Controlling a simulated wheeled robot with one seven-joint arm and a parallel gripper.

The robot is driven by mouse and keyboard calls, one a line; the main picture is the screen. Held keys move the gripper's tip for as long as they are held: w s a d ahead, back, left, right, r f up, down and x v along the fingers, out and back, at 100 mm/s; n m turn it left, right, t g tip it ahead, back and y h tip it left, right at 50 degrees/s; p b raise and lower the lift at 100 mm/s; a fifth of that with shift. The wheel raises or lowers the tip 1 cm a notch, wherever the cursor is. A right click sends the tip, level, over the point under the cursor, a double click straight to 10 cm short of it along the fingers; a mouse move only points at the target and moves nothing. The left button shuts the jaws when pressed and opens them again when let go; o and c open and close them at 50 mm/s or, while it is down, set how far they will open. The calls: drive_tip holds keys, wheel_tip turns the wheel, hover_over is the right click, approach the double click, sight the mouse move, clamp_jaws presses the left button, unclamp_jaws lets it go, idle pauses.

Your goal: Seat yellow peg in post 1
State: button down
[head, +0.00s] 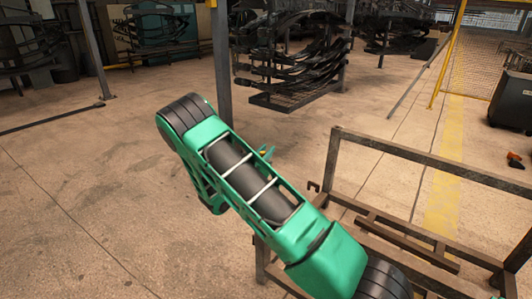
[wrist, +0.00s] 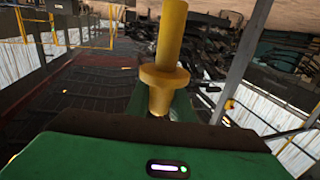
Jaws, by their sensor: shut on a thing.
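The yellow peg (wrist: 172,35) shows in the wrist view as a round shaft with a wide collar and a narrower part below it. My gripper (wrist: 158,108) is shut on the peg's lower part, with green fingers on both sides. In the head view my green and black arm hides most of the gripper. A small yellow bit (head: 264,153) shows just past the arm's edge; I cannot tell whether it is the peg. I cannot pick out post 1 for certain in either view.
A rusty metal frame (head: 430,167) stands at the right, close to my arm. An upright steel column (head: 221,65) rises behind the arm. The concrete floor (head: 70,210) at the left is clear.

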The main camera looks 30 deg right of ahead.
drive_tip(key=shift+s+a, duration=0.1)
idle(0.3)
drive_tip(key=shift+f, duration=2.8)
wheel_tip(320, 180, down, 7)
idle(3.0)
drive_tip(key=c, duration=1.5)
unclamp_jaws()
drive_tip(key=shift+s, duration=0.15)
drive_tip(key=shift+o, duration=0.2)
drive_tip(key=shift+f, duration=0.1)
drive_tip(key=v, duration=1)
drive_tip(key=shift+a, duration=0.35)
drive_tip(key=shift+s, duration=0.15)
